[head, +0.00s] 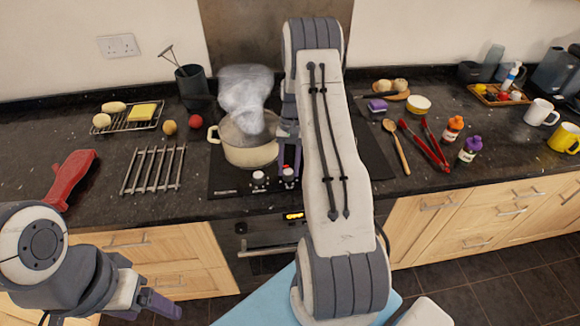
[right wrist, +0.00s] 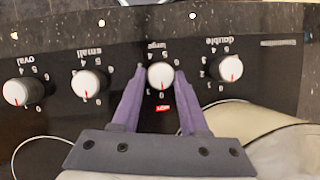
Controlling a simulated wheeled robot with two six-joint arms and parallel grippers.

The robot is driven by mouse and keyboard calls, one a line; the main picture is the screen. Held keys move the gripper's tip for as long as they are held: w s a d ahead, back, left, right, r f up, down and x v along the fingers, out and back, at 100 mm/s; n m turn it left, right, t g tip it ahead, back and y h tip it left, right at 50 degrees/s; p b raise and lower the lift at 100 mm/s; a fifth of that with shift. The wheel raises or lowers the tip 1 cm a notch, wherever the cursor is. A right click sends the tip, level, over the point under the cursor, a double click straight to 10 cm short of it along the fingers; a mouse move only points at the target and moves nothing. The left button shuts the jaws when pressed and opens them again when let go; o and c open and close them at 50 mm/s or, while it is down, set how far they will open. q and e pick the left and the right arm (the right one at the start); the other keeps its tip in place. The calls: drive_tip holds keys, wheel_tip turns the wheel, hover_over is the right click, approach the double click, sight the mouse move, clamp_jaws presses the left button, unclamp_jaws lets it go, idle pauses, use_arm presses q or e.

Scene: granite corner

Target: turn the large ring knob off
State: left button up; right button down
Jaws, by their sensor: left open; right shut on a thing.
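The large ring knob (right wrist: 161,76) is a round white knob under the upside-down label "large" in the right wrist view. My right gripper (right wrist: 160,74) is shut on it, with one purple finger on each side. The pointer setting on this knob is hard to read. A small red lit mark (right wrist: 162,108) shows on the panel beside it. In the head view the knob (head: 289,171) is at the hob's front, by the purple fingers, partly behind my right arm. My left gripper (head: 150,301) is open and empty at lower left, away from the hob.
A cream pot (head: 250,155) steams on the hob behind the knobs. The double knob (right wrist: 231,68), small knob (right wrist: 86,83) and oval knob (right wrist: 23,91) are in the same row. A metal trivet (head: 153,169) lies left of the hob; red tongs (head: 424,146) lie right.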

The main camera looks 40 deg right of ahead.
drive_tip(key=shift+s+a+f, duration=0.1)
drive_tip(key=shift+s+f, duration=0.05)
drive_tip(key=shift+s, duration=0.15)
drive_tip(key=shift+c, duration=2.2)
unclamp_jaws()
drive_tip(key=shift+w, duration=0.1)
drive_tip(key=shift+r, duration=0.2)
drive_tip(key=shift+w+r, duration=0.2)
drive_tip(key=b+v, duration=0.2)
drive_tip(key=v, duration=0.8)
drive_tip(key=shift+f, duration=0.15)
